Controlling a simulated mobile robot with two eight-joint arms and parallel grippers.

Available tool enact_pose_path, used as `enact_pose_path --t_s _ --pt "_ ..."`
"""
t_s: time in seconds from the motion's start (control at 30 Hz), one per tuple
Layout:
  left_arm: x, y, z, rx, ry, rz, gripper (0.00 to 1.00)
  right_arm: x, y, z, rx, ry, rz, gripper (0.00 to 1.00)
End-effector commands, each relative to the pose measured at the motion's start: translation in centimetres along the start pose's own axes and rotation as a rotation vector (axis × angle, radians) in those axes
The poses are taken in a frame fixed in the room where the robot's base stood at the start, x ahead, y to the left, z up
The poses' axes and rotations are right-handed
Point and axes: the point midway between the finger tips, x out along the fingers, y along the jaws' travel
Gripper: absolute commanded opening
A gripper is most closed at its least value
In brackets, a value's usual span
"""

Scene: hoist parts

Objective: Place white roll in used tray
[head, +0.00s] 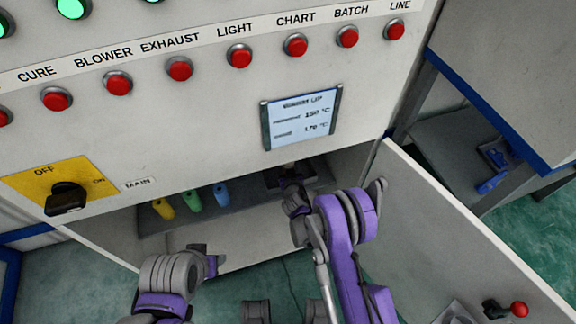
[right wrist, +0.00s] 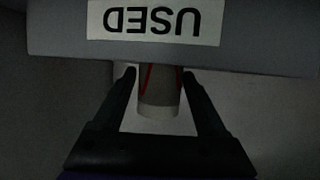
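The white roll (right wrist: 159,104) shows in the right wrist view as a pale cylinder with thin red lines along it, between the fingers of my right gripper (right wrist: 159,76). The fingertips sit close to its two sides; whether they press on it is too dark to tell. The used tray (right wrist: 250,55), grey with an upside-down USED label, crosses the top of that view and its edge hides the roll's far end. In the head view my right gripper (head: 291,180) reaches into the cabinet opening. My left gripper (head: 208,262) hangs outside, low and left; its fingers are unclear.
Yellow (head: 163,208), green (head: 192,199) and blue (head: 221,194) pieces stand on the shelf left of my right gripper. The panel (head: 200,130) with red buttons and a display overhangs the opening. An open door (head: 450,225) flanks it on the right.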

Motion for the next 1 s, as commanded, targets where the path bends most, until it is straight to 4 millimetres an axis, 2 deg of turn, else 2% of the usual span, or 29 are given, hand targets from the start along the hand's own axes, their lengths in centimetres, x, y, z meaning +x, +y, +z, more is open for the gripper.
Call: enact_pose_path --t_s 0.07,0.37,0.47,0.57,0.8,1.0 --pt "0.0 0.0 0.0 0.000 0.000 0.000 0.50 0.0 0.0 0.0 0.000 0.000 0.000 0.88" --pt "-0.1 0.0 -0.1 0.000 0.001 0.000 0.50 -0.1 0.0 -0.2 0.000 0.000 0.000 0.88" --pt "-0.4 0.0 -0.1 0.000 0.001 0.000 0.50 -0.7 0.0 -0.5 0.000 0.000 0.000 0.88" --pt "-0.7 0.0 -0.2 0.000 0.003 0.000 0.50 -2.4 0.0 -0.5 -0.001 0.001 0.000 0.88" --pt "-1.6 0.0 -0.6 0.000 0.006 0.000 0.50 -7.7 -0.1 -0.6 -0.002 0.001 -0.001 0.88" --pt "-1.9 0.0 -0.7 0.000 0.007 0.000 0.50 -10.9 0.0 -0.4 -0.001 0.000 0.000 0.88"
